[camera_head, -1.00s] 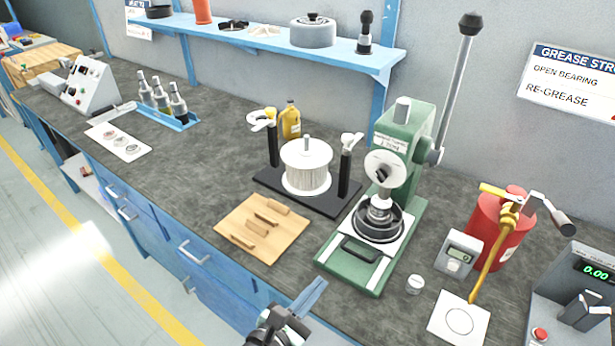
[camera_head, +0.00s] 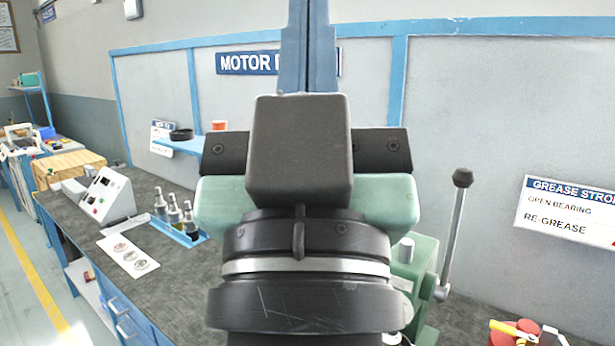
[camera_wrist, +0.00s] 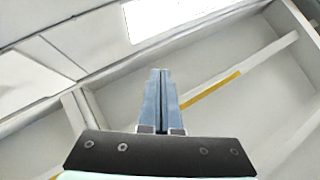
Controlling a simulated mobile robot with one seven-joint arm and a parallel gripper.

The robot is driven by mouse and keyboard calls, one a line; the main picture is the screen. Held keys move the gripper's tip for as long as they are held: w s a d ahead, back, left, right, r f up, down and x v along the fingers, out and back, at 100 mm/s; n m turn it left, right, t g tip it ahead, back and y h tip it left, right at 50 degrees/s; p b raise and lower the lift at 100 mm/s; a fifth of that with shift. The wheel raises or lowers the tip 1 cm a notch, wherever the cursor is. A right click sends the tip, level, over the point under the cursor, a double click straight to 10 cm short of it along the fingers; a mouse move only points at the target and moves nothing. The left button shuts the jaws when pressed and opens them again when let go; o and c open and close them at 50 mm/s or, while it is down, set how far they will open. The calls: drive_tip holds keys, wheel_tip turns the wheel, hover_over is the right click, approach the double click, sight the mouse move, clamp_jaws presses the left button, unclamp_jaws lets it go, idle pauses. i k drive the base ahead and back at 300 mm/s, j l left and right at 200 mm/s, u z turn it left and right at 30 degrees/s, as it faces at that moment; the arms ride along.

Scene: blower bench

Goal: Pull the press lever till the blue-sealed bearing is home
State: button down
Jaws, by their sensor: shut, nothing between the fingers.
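The green arbor press (camera_head: 424,262) stands on the bench at right in the head view, mostly hidden behind my arm. Its lever (camera_head: 455,232) stands up, leaning slightly right, with a black knob (camera_head: 462,178) on top. My gripper (camera_head: 307,40) fills the middle of the head view, pointing upward. It stands to the left of the lever in the picture, apart from it. Its blue fingers are together and empty, as the wrist view (camera_wrist: 161,95) also shows. The blue-sealed bearing and the press ram are hidden from view.
A blue rack of bottles (camera_head: 192,238), a white card with small rings (camera_head: 128,256) and a control box (camera_head: 106,197) sit on the bench at left. A red container (camera_head: 508,335) is at lower right. The wrist view shows only pale ceiling and beams around the fingers.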

sight(463, 178)
drive_tip(key=i+j+z, duration=0.1)
drive_tip(key=i+j, duration=0.15)
drive_tip(key=i, duration=0.15)
drive_tip(key=i+j, duration=0.25)
drive_tip(key=i, duration=0.15)
drive_tip(key=z, duration=0.05)
